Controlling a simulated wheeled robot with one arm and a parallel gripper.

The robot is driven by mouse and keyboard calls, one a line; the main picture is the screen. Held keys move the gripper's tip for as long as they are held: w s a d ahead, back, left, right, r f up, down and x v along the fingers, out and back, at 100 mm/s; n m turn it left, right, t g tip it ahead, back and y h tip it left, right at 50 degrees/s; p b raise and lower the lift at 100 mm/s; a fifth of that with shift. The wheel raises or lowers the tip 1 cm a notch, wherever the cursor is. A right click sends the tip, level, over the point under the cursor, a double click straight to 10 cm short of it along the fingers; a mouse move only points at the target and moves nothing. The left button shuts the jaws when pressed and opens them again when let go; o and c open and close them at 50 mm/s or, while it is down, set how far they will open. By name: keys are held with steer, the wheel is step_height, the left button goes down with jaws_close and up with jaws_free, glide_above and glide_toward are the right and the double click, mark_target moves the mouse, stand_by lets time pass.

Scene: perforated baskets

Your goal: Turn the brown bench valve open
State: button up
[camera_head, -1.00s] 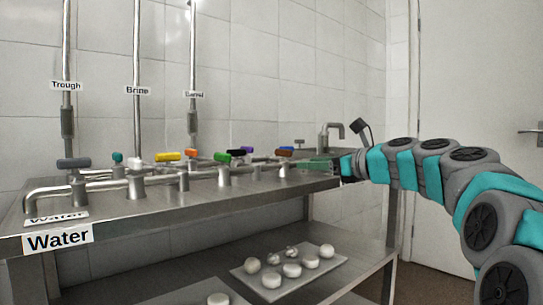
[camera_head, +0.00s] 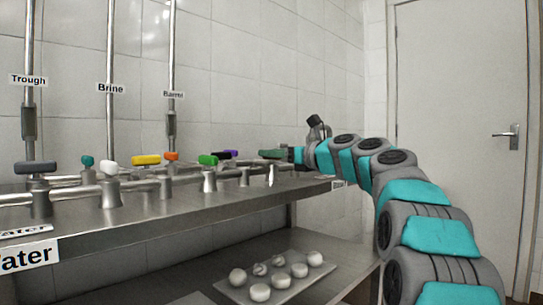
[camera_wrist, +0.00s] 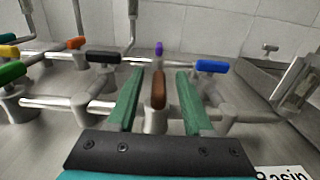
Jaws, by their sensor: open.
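The brown valve handle (camera_wrist: 158,88) sits on a grey metal valve body in the middle of the wrist view. It points lengthwise, away from my gripper. My gripper's (camera_wrist: 160,78) two green fingers are open, one on each side of the handle, with visible gaps to it. In the head view my gripper (camera_head: 273,154) is over the far right end of the steel bench (camera_head: 240,196), and the brown handle is hidden there.
The black handle (camera_wrist: 102,57) is left of the brown one and the blue handle (camera_wrist: 211,67) is right. A purple handle (camera_wrist: 159,48) stands behind. Pipes join the valves. A "Basin" label (camera_wrist: 281,173) is at lower right.

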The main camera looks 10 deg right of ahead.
steer(key=shift+w+a, duration=0.25)
steer(key=shift+w, duration=0.05)
jaws_close()
stand_by(0.3)
